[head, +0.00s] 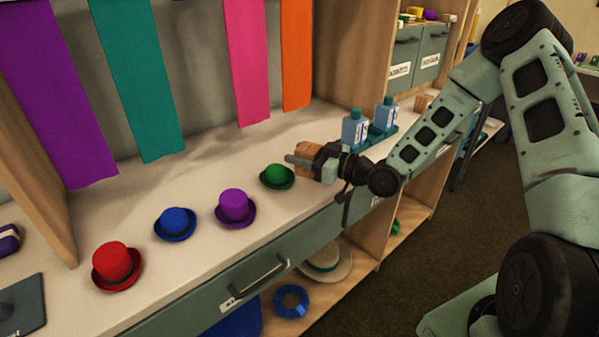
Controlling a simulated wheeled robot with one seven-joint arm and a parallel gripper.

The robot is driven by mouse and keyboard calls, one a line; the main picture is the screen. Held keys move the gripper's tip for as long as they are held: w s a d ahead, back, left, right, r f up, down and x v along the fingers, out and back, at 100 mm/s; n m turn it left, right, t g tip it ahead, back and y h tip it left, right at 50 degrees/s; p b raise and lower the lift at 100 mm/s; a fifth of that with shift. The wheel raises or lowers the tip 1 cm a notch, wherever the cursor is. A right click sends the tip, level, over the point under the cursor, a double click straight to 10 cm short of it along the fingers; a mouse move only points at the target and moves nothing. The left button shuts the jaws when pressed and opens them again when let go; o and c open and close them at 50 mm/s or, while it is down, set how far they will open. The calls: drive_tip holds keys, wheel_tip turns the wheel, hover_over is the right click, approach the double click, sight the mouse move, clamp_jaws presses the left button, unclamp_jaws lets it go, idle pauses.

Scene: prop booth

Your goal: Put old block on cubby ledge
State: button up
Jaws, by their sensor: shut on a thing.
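My gripper (304,161) is shut on a brown wooden block (309,151), the old block. It is over the front part of the white ledge (205,190) of the wooden cubby, just right of the green hat (279,175). The gripper's fingers and wrist hide part of the block. I cannot tell how far it is above the ledge.
Purple (234,207), blue (175,224) and red (116,266) hats stand left along the ledge. Two blue bottles (355,130) on a teal tray stand behind my wrist. Coloured cloth strips hang at the back. The ledge behind the hats is clear. A drawer handle (257,276) juts out in front.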

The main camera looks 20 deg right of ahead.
sight(302, 170)
drive_tip(key=shift+f, duration=2.25)
drive_tip(key=shift+f, duration=0.2)
drive_tip(key=o, duration=1.1)
drive_tip(key=shift+r, duration=0.1)
